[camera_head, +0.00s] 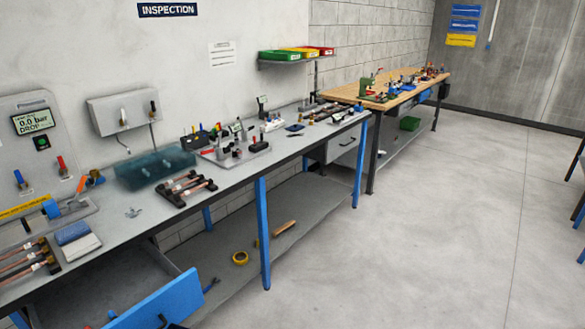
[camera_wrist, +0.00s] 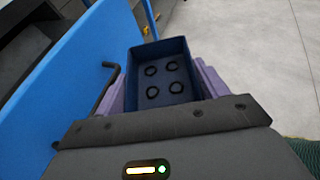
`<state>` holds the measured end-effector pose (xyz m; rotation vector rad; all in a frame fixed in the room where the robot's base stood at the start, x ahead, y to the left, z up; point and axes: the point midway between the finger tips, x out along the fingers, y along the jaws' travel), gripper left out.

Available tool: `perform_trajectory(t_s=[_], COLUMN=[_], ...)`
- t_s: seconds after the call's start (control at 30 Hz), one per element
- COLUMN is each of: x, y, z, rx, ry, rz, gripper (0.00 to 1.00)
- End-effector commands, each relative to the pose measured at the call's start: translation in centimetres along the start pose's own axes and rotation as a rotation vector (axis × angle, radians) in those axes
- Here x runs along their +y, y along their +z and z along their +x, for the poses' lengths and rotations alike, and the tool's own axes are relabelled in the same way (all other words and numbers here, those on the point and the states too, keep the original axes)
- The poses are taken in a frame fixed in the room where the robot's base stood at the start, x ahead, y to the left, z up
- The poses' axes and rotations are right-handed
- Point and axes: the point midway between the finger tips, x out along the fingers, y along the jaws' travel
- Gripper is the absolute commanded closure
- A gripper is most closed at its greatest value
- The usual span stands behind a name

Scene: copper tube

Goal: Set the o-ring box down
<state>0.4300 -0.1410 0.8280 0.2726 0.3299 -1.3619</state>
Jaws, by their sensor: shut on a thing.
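The o-ring box (camera_wrist: 158,50) is a dark blue open-topped box with several black o-rings (camera_wrist: 176,87) lying on its floor. In the wrist view my gripper (camera_wrist: 162,80) is shut on it, with a purple finger on either side. The box looks upright, its open top facing the camera. Its near end is hidden behind the dark gripper body. What lies directly under the box is hidden. I cannot make out the box or my gripper clearly in the head view.
A blue drawer front with a black handle (camera_wrist: 107,88) is close left of the box. In the head view the pulled-out drawer (camera_head: 160,300) juts from the grey bench (camera_head: 125,228). Blue legs (camera_head: 263,235) support the bench. The concrete floor (camera_head: 420,230) at right is clear.

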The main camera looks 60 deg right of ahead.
Motion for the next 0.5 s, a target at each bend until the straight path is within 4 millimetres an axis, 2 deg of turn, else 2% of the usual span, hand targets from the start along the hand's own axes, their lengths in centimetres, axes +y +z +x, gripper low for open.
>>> perform_trajectory(t_s=[0.03, 0.2, 0.5], x=[0.7, 2.9, 5.5], y=[-2.1, -7.2, -13.2], z=[-1.4, -4.8, -8.7], rx=[-0.001, -0.002, -0.002], ry=[0.065, 0.239, 0.439], rz=[-0.038, -0.104, -0.183], gripper=[0.51, 0.51, 0.51])
